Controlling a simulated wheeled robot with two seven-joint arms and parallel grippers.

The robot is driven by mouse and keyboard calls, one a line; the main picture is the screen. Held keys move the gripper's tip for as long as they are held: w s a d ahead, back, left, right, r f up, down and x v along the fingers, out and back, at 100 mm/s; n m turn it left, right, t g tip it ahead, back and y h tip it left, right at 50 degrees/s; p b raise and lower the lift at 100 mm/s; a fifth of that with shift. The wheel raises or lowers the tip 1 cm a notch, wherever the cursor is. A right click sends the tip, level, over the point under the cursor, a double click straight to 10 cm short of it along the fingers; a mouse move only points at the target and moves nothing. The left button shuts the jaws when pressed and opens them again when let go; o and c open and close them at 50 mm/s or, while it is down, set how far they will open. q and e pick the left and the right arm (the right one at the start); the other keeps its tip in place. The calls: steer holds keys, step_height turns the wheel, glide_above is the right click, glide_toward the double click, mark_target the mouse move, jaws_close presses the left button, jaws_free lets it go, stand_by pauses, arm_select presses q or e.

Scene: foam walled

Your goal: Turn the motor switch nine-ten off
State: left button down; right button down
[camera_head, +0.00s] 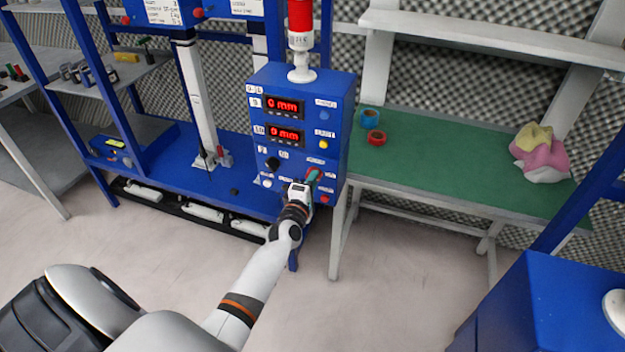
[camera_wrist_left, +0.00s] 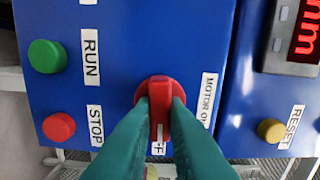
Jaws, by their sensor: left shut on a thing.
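The motor switch (camera_wrist_left: 160,92) is a red rotary knob with a raised bar handle on the blue control box (camera_head: 290,115). In the left wrist view its bar points up and down the picture, between a label reading MOTOR ON and a partly hidden label ending in FF. My left gripper (camera_wrist_left: 160,108) has its green fingers shut on the bar from both sides. In the head view the left gripper (camera_head: 313,177) is at the lower right of the box front and mostly covers the switch. My right gripper is not in view.
The box has two red displays reading 0 mm. A green RUN button (camera_wrist_left: 47,56), red STOP button (camera_wrist_left: 59,127) and yellow RESET button (camera_wrist_left: 271,130) are near the switch. A green-topped table (camera_head: 450,165) stands to the right, with tape rolls and cloth on it.

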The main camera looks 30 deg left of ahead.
arm_select(q)
steer(key=shift+f+m, duration=0.1)
steer(key=shift+m, duration=0.4)
steer(key=c, duration=1.4)
jaws_free()
steer(key=shift+c, duration=0.2)
steer(key=shift+s, duration=0.1)
steer(key=v, duration=1.2)
steer(key=shift+b, duration=0.35)
